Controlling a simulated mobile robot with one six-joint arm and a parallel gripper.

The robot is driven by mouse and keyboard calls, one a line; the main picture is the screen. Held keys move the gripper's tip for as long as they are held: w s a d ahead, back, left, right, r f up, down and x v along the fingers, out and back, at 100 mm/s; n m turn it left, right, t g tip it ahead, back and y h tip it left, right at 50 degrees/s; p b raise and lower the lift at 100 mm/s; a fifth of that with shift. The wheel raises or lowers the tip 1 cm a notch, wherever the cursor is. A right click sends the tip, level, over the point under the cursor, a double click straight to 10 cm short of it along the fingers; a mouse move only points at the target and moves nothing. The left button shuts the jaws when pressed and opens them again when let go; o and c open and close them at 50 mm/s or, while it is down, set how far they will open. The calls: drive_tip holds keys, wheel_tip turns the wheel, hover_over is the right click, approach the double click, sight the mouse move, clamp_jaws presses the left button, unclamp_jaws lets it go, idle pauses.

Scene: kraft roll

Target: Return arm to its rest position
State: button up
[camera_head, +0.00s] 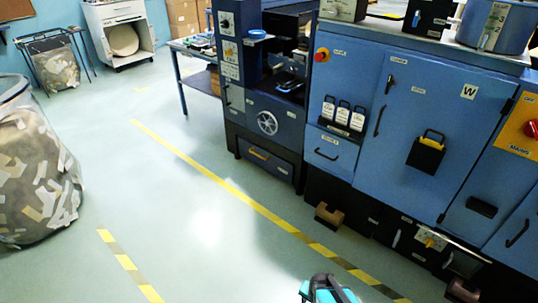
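The end of my arm, with my gripper (325,287), shows at the bottom edge of the head view, right of the middle, in teal and black. It is small and cut off by the frame edge. I cannot make out whether its fingers are apart or together, and I see nothing held in it. The rest of my arm is out of view. The gripper appears in front of the pale floor (205,215), close to the yellow and black floor line (282,224).
A long blue machine cabinet (400,115) with handles and a red button fills the right side. A large clear bag of paper scraps (35,180) stands at the left. A workbench (188,47) and a white cabinet (120,35) stand behind. The floor between is clear.

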drive_tip(key=s+r+n+g, duration=0.4)
drive_tip(key=s+n+g, duration=0.2)
drive_tip(key=s, duration=0.9)
drive_tip(key=shift+a+r+n, duration=0.15)
drive_tip(key=shift+a+n, duration=0.1)
drive_tip(key=shift+n, duration=0.35)
